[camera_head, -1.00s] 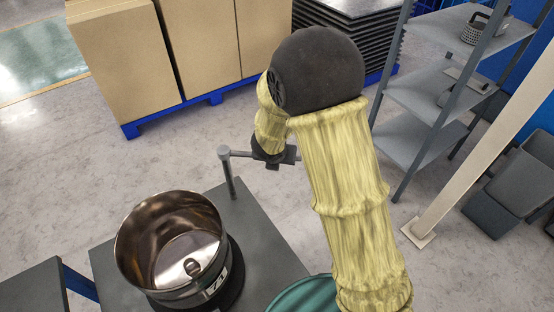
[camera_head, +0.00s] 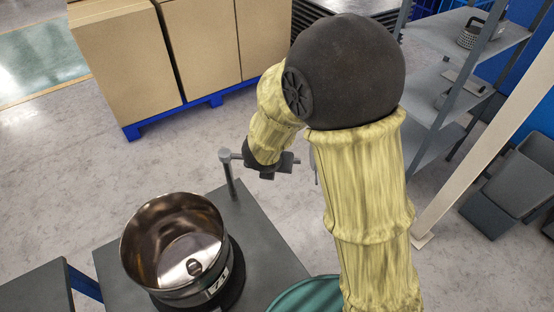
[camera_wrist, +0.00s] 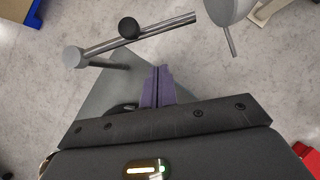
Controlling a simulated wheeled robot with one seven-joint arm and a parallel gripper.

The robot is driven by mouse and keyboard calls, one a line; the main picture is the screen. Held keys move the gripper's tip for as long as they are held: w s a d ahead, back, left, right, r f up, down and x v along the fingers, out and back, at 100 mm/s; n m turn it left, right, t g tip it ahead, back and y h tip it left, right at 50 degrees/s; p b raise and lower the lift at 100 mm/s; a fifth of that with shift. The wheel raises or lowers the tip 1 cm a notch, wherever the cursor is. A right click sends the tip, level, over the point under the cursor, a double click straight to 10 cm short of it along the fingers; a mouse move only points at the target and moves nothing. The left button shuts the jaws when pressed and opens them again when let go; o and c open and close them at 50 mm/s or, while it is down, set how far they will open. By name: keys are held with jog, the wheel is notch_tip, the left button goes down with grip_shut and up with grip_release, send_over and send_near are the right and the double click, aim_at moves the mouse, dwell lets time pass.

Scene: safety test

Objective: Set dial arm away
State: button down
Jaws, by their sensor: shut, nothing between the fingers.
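The dial arm is a grey metal rod (camera_wrist: 160,33) on an upright post (camera_head: 230,178) standing on the dark bench (camera_head: 265,238). In the wrist view a black knob (camera_wrist: 129,28) sits on the rod, and a grey round dial (camera_wrist: 230,10) with a thin stem is at its right end. In the head view the dial (camera_head: 313,160) shows just right of my gripper; most of the rod is hidden behind the gripper. My gripper (camera_wrist: 157,76) is shut and empty. Its fingertips appear below the rod in the wrist view; I cannot tell whether they touch it.
A steel bowl (camera_head: 150,245) stands on a black round base on the bench, left of the post. A green round object (camera_head: 305,296) is at the front edge. Cardboard boxes (camera_head: 125,65) are at the back, and grey shelves (camera_head: 435,95) and a bin (camera_head: 515,185) at right.

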jog(key=v, duration=0.1)
jog(key=p+v, duration=0.1)
jog(key=v, duration=0.3)
jog(key=shift+d, duration=0.4)
jog(key=shift+w, duration=0.1)
jog(key=s+d+r+m+g+p, duration=0.1)
jog(key=d+m, duration=0.4)
jog(key=m, duration=0.6)
jog(key=s+d+r+m+g+p, duration=0.1)
jog(key=s+d+r+m+p, duration=0.2)
jog(key=m, duration=0.9)
jog(key=s+d+r+m+g+y+p, duration=0.1)
jog(key=s+d+r+m+g+p, duration=0.1)
jog(key=s+d+m, duration=0.4)
notch_tip(320, 180, up, 2)
jog(key=d+m+p, duration=0.1)
jog(key=d+m, duration=0.1)
jog(key=m, duration=0.3)
jog(key=shift+s+d+r, duration=0.2)
jog(key=shift+s+d, duration=0.1)
